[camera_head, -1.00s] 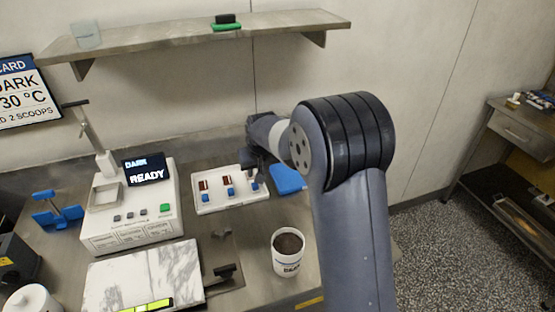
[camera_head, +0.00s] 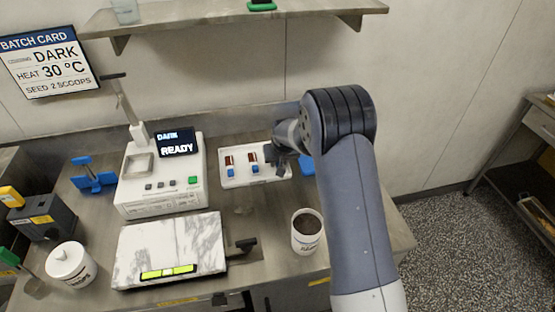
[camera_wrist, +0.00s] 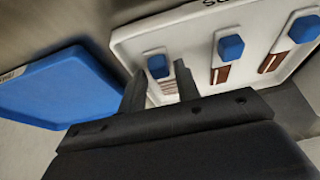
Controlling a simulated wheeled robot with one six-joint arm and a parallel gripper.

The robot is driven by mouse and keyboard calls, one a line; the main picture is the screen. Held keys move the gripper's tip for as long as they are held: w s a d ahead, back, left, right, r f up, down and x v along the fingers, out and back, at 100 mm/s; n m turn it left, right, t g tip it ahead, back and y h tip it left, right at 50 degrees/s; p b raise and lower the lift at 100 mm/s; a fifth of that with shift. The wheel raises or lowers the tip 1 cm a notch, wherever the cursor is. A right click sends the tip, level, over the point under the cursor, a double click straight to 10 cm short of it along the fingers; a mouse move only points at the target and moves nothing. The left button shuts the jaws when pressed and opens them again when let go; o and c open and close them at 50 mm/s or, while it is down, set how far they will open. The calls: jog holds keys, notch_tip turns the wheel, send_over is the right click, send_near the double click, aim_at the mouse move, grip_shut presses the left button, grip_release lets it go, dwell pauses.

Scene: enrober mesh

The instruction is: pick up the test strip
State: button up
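The white strip tray (camera_head: 258,182) lies on the steel bench and holds test strips with blue ends. Two strips with brown coating (camera_head: 229,161) show in the head view; my gripper (camera_head: 281,163) covers the tray's right end. In the wrist view, a test strip (camera_wrist: 158,67) with a blue end and a pale, striped body sits between the two dark fingers of my gripper (camera_wrist: 160,88). The fingers stand apart, one on each side of it, with no clear contact. Two brown-coated strips (camera_wrist: 222,73) lie beside it in the tray (camera_wrist: 196,22).
A blue flat piece (camera_wrist: 62,88) lies close beside the tray. A cup of brown granules (camera_head: 306,240) stands in front. The white READY machine (camera_head: 165,187) and marble slab (camera_head: 165,246) are to the left. A shelf (camera_head: 230,12) runs above.

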jog(key=shift+w+f, duration=0.2)
jog(key=shift+f, duration=0.15)
jog(key=shift+c, duration=0.4)
grip_shut()
jog(key=shift+r, duration=0.15)
